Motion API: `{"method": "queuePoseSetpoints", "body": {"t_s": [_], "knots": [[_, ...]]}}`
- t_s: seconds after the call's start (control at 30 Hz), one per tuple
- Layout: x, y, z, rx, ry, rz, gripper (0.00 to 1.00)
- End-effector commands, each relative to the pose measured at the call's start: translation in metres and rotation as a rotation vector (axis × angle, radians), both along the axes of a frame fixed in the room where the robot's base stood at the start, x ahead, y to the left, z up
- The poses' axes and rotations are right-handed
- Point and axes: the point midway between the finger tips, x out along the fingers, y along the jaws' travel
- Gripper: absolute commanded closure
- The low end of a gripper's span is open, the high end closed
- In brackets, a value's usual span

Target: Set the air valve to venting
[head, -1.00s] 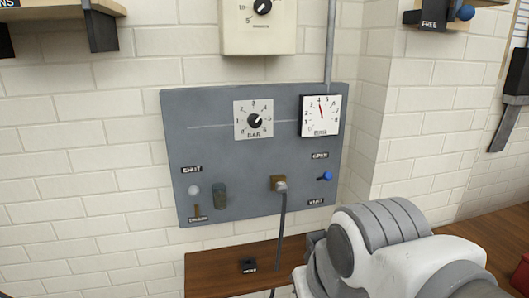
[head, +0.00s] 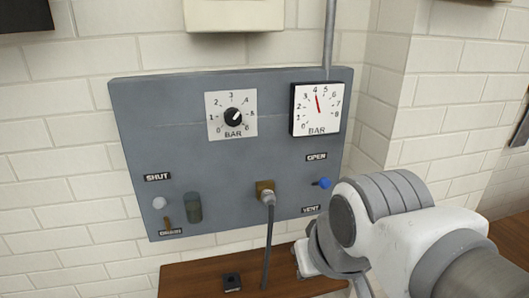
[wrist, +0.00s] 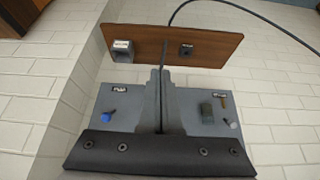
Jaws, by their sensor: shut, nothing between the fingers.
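The air valve is a small lever with a blue knob (head: 324,183) at the right of the grey panel (head: 170,110). It sits between the OPEN label (head: 316,156) above and the VENT label (head: 311,209) below. The knob stands out roughly level, not clearly at either label. In the wrist view, the picture is upside down and the blue knob (wrist: 108,116) is left of my gripper (wrist: 161,72). My gripper is shut and empty, apart from the knob. In the head view my arm hides the gripper.
The panel also carries a BAR dial knob (head: 233,117), a gauge (head: 318,108) reading about 4, a hose fitting (head: 266,190) with a grey hose, and a SHUT/DRAIN lever (head: 167,222). A wooden shelf (head: 200,275) juts out below.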

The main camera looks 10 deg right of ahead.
Motion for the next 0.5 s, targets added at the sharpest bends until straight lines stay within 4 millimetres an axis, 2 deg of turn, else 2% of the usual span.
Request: {"method": "queuePoseSetpoints", "body": {"t_s": [0.33, 0.5], "knots": [[0.001, 0.0, 0.001, 0.0, 0.0, 0.0, 1.0], [0.019, -0.005, 0.021, -0.014, 0.009, 0.006, 1.0]]}}
